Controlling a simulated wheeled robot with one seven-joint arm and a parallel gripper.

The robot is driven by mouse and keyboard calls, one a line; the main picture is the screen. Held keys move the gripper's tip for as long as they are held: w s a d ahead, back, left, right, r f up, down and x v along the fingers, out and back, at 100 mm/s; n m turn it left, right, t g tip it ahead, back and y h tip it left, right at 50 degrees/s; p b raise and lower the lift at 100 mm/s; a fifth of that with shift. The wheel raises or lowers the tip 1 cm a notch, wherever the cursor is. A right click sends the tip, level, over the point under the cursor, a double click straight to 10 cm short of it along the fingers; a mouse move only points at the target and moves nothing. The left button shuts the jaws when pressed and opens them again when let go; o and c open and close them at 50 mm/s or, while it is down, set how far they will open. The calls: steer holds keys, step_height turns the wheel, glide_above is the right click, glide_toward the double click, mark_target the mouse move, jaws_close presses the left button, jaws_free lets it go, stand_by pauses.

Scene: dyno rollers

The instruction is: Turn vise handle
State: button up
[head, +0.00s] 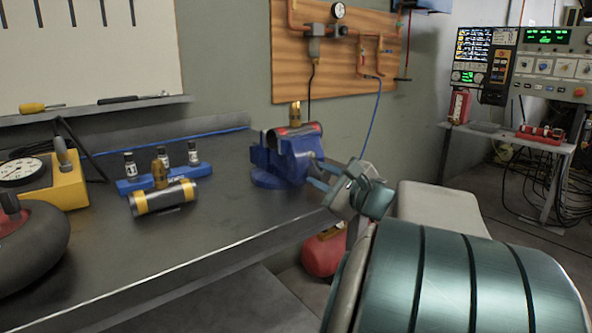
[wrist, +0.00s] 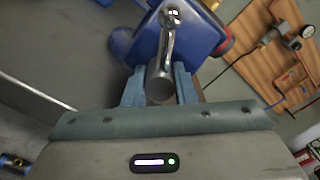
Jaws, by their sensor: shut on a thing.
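The blue vise (head: 285,158) stands on the far right corner of the workbench, with a red-ended cylinder in or behind its top. In the wrist view the vise (wrist: 205,35) fills the top middle. The vise handle (wrist: 170,42) is a bright metal lever running from the vise's screw down to a rounded end. My gripper (head: 320,178) is at the vise's front right side. In the wrist view my gripper (wrist: 160,88) has its blue fingers on both sides of the handle's rounded end, shut on it. In the head view the handle is mostly hidden by the fingers.
The workbench (head: 225,215) holds a metal cylinder with yellow bands (head: 163,198), a blue rack with small bottles (head: 135,184) and a yellow gauge box (head: 65,185). A wooden panel with copper pipes (head: 350,50) hangs behind the vise. A red tank (head: 323,255) sits below the bench edge.

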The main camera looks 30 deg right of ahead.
steer(key=m+p, duration=0.2)
steer(key=m, duration=0.2)
steer(key=shift+m+p, duration=0.3)
steer(key=shift+p, duration=0.05)
steer(key=shift+f+m+p, duration=0.15)
steer(key=shift+m+p, duration=0.8)
steer(key=shift+m, duration=0.65)
steer(key=o, duration=1)
steer(key=shift+s, duration=0.15)
steer(key=s+d+p, duration=0.1)
steer(key=s, duration=1.2)
steer(key=shift+s+p, duration=0.35)
